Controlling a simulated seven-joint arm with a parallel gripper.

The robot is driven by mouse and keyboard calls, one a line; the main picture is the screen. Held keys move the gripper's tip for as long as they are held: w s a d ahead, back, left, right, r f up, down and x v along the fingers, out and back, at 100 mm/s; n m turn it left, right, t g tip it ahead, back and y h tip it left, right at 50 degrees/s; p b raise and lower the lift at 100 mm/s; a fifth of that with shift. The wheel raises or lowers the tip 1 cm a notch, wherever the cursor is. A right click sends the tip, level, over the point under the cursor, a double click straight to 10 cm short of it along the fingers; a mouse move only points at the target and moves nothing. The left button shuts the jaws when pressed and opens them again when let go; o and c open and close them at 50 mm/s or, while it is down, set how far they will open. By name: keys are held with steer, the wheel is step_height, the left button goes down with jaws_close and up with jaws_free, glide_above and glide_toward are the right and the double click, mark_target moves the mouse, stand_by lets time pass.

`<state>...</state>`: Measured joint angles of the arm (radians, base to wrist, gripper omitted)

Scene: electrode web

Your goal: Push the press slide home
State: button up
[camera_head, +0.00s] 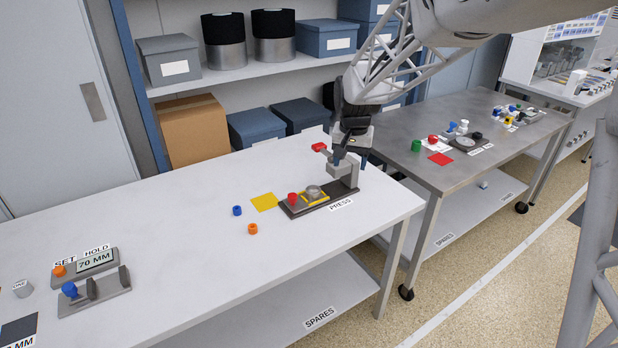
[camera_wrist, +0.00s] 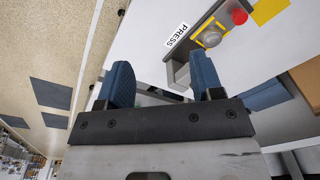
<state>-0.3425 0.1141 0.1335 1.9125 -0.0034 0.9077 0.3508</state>
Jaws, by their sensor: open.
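The press (camera_head: 345,187) stands near the right end of the white table, with a grey upright head on a dark base. Its yellow-edged slide (camera_head: 318,198) lies on the base, left of the head, carrying a round grey piece (camera_head: 313,191). A red knob (camera_head: 292,199) is at the slide's outer left end. The slide (camera_wrist: 224,31) also shows in the wrist view, out in front of the head. My gripper (camera_wrist: 163,78) is open, its blue fingers pointing towards the press head, with nothing seen between them.
A red-tipped piece (camera_head: 319,147) shows left of my gripper. A grey fixture (camera_head: 95,290) stands far left. A metal table (camera_head: 400,165) adjoins at right.

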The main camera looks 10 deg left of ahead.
steer(key=w+a+f, duration=0.6)
steer(key=a+f, duration=0.1)
steer(key=a, duration=0.2)
glide_above(292, 195)
steer(key=shift+g, duration=0.4)
step_height(292, 195, down, 8)
steer(key=shift+r, duration=0.1)
steer(key=shift+f, duration=3.95)
jaws_close()
steer(key=shift+w+d, duration=2.5)
steer(key=shift+w, duration=0.05)
